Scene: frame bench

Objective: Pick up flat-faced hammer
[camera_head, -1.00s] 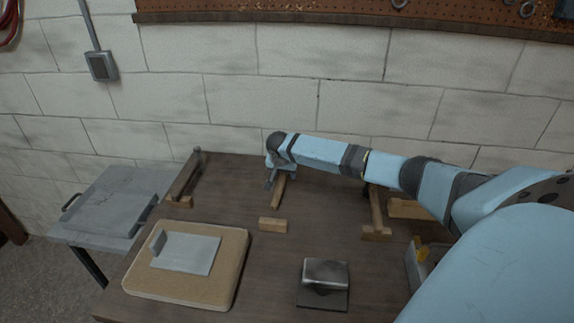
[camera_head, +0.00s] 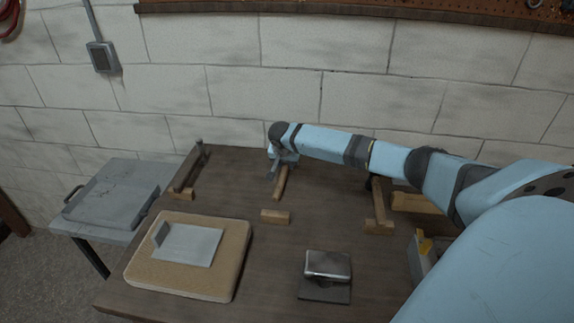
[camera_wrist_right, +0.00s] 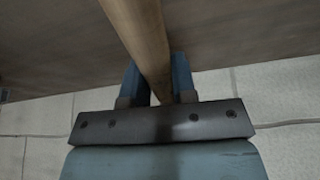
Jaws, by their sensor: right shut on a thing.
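My right gripper (camera_head: 274,171) is at the far middle of the workbench, shut on a wooden handle (camera_head: 281,184). In the right wrist view the round handle (camera_wrist_right: 142,40) runs between the two fingers (camera_wrist_right: 158,85). The head of this tool is hidden, so I cannot tell its face shape. The handle's near end is just beyond a small wooden block (camera_head: 275,216). Two other long tools lie on the bench: a dark one (camera_head: 186,172) at the left and a wooden-handled one (camera_head: 379,205) at the right. My left gripper does not show.
A tan board (camera_head: 140,277) with a grey plate (camera_head: 190,246) lies at the front left. A metal block on a dark base (camera_head: 327,268) stands front centre. A grey side table (camera_head: 115,195) is at the left. A brick wall (camera_head: 265,95) closes the back. My right arm covers the bench's right side.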

